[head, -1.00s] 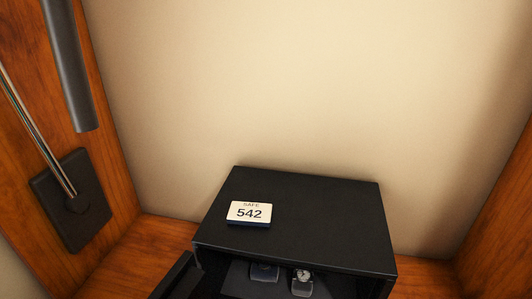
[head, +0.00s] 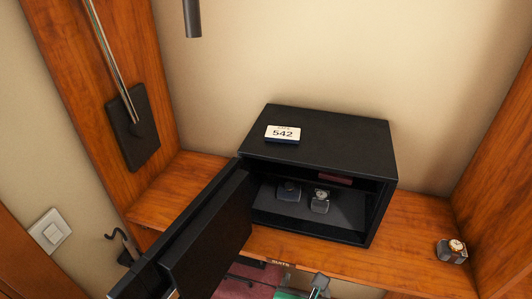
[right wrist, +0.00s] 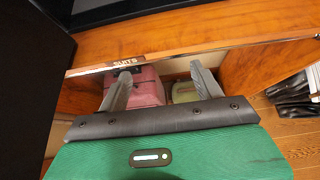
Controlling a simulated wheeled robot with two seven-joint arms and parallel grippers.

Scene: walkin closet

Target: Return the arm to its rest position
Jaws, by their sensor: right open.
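My right gripper (head: 318,284) shows at the bottom edge of the head view, low in front of the wooden shelf, with part of its green body. In the right wrist view its two grey fingers (right wrist: 160,72) are apart, with nothing between them. They are below the shelf's front edge, near the "SUITS" label (right wrist: 125,62). My left gripper is in neither view.
The black safe (head: 330,135) stands on the shelf (head: 408,262), its door (head: 210,235) swung open toward the front left. Inside is a watch on a stand (head: 320,203). Another watch (head: 455,247) stands at the shelf's right. Pink boxes (right wrist: 147,88) sit below.

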